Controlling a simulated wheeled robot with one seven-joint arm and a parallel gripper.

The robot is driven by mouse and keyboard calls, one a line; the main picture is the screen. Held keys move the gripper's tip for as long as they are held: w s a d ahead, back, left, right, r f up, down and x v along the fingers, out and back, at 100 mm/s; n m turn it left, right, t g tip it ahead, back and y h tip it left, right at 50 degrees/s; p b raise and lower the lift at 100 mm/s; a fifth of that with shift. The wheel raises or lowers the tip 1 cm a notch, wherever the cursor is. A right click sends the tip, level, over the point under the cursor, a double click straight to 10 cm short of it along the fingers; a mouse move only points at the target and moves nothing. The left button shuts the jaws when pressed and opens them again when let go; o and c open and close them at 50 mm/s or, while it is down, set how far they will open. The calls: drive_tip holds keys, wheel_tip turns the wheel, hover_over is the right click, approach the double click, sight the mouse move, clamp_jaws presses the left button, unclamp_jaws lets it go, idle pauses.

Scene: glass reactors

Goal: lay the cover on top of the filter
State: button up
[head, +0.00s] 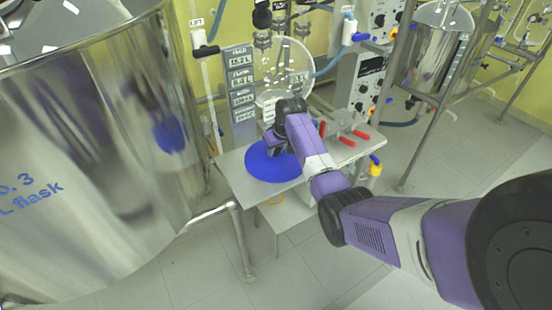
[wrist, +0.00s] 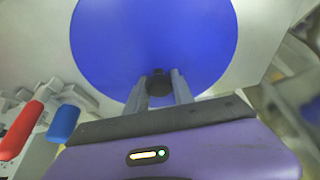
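The cover looks to be the round blue disc (head: 262,166) with a dark central knob, on or just above the grey table; it fills the upper middle of the wrist view (wrist: 110,45). My gripper (head: 277,147) is directly over the disc. In the wrist view its two grey fingers (wrist: 160,88) stand on both sides of the dark knob (wrist: 159,82). Whether they press on the knob cannot be told. I cannot identify the filter with certainty; a clear round glass vessel (head: 290,62) stands behind the table, partly hidden by my arm.
The small grey table (head: 232,172) also carries a clamp-like part with red handles (head: 347,141), beside the disc. A large steel flask (head: 85,150) stands close on the left. Display panels (head: 241,82) rise behind the table. Open floor (head: 440,155) lies to the right.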

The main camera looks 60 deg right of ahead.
clamp_jaws()
drive_tip(key=shift+r, duration=0.1)
